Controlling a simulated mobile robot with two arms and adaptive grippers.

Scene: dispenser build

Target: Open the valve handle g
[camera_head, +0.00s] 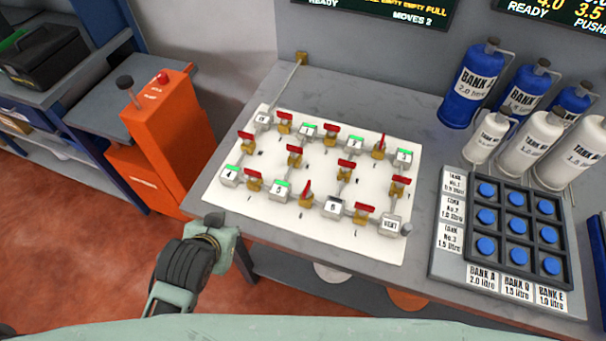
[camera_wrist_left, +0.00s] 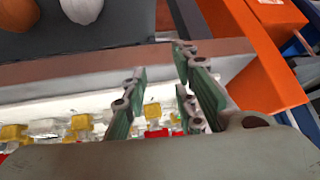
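A white valve board (camera_head: 330,240) lies on the grey table, with several brass valves bearing red handles. Letters beside the valves are too small to read surely, so I cannot tell which handle is g. Most handles lie across the picture; a front-row handle (camera_head: 307,187) and a back-right handle (camera_head: 381,142) stand at a different angle. My left gripper (camera_head: 228,243) is at the table's front-left edge, apart from the board. In the left wrist view its green-padded fingers (camera_wrist_left: 165,98) are spread and empty, with brass valves (camera_wrist_left: 153,111) beyond. My right gripper is out of view.
An orange cabinet (camera_head: 170,135) with a lever stands left of the table. Blue tanks (camera_head: 468,90) and white tanks (camera_head: 530,145) stand at the back right. A rack with blue buttons (camera_head: 448,262) lies at the right. The strip in front of the board is clear.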

